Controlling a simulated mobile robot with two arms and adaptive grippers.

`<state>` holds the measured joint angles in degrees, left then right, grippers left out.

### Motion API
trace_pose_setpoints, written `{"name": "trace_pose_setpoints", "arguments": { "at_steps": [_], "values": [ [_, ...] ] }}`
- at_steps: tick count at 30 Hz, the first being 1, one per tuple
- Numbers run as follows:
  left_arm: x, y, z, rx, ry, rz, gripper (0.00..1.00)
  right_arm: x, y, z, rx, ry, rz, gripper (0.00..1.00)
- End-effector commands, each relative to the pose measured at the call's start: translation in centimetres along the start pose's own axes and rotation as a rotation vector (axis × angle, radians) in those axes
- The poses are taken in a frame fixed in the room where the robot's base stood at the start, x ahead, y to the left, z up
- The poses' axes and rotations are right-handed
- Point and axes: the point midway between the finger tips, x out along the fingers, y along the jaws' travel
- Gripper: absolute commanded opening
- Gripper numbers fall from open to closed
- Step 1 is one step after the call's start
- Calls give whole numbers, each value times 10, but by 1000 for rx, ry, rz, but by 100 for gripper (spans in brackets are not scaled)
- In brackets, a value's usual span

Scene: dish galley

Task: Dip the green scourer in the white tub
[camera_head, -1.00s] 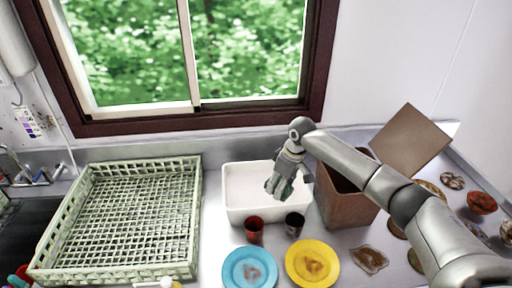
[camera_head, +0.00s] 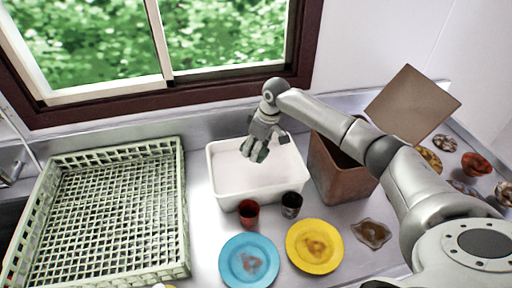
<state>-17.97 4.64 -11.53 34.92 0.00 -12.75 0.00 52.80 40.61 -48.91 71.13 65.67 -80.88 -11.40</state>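The white tub (camera_head: 226,189) stands on the counter below the window, with pale contents inside. My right gripper (camera_head: 256,155) reaches in from the right and points down over the tub's opening. A small dark green piece, likely the green scourer (camera_head: 261,155), shows at its fingertips; the fingers seem closed on it. Whether it touches the contents of the tub is hard to tell. My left gripper is not in view.
A red cup (camera_head: 249,213) and a dark cup (camera_head: 291,204) stand close before the tub. Blue (camera_head: 233,272) and yellow (camera_head: 300,263) soiled plates lie in front. A green rack (camera_head: 181,220) is left; a brown bin (camera_head: 345,185) with a raised lid (camera_head: 413,103) is right.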

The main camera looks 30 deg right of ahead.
Motion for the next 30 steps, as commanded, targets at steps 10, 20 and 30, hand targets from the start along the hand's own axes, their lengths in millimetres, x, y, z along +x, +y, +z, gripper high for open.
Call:
{"name": "trace_pose_setpoints", "arguments": {
  "at_steps": [10, 20, 30],
  "values": [
    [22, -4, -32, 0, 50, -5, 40, 32, 2, 8, 1, -1, 0, 30],
    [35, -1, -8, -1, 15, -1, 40, 61, 4, 15, 1, -1, 0, 30],
    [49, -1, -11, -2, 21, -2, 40, 88, 6, 22, 2, -1, 1, 30]
  ]
}}
